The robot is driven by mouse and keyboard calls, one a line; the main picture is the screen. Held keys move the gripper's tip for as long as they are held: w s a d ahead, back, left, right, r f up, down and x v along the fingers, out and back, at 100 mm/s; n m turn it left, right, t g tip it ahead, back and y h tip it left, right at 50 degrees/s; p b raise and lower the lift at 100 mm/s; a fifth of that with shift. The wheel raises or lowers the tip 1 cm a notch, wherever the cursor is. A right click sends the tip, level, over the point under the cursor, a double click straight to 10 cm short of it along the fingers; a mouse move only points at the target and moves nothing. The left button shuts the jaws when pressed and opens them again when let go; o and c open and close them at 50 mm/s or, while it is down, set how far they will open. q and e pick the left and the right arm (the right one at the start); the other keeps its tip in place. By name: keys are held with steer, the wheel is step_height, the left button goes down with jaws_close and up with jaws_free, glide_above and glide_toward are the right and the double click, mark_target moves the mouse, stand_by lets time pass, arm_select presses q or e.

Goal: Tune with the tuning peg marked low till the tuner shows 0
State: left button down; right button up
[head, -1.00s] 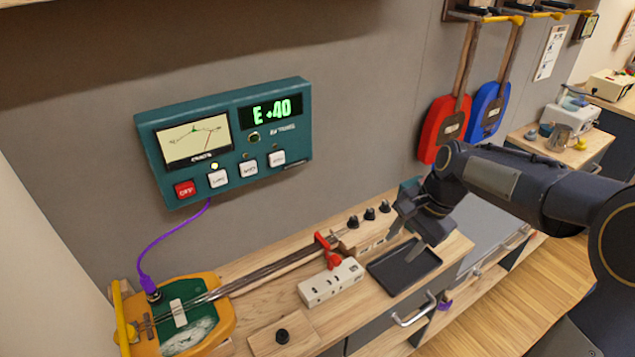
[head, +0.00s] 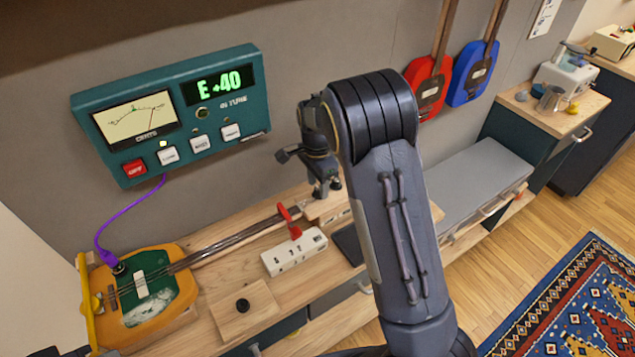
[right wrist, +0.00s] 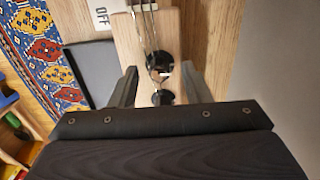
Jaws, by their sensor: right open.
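The teal tuner (head: 170,115) on the wall shows "E +40" in green, its needle right of centre. The yellow and green stringed instrument (head: 140,290) lies on the bench, its neck running right to a wooden headstock (head: 318,208). My right gripper (head: 327,190) points down at the headstock, open. In the right wrist view its fingers (right wrist: 160,72) stand on either side of the headstock, with a dark tuning peg (right wrist: 163,97) between them and another peg (right wrist: 160,60) just beyond. No peg marking is readable. My arm hides part of the headstock in the head view.
A white switch block (head: 295,252) and a red clamp-like piece (head: 289,222) sit beside the neck. A black tray (head: 348,243) is partly behind my arm. A purple cable (head: 115,222) joins instrument and tuner.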

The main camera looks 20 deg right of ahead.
steer(key=shift+f, duration=0.35)
jaws_close()
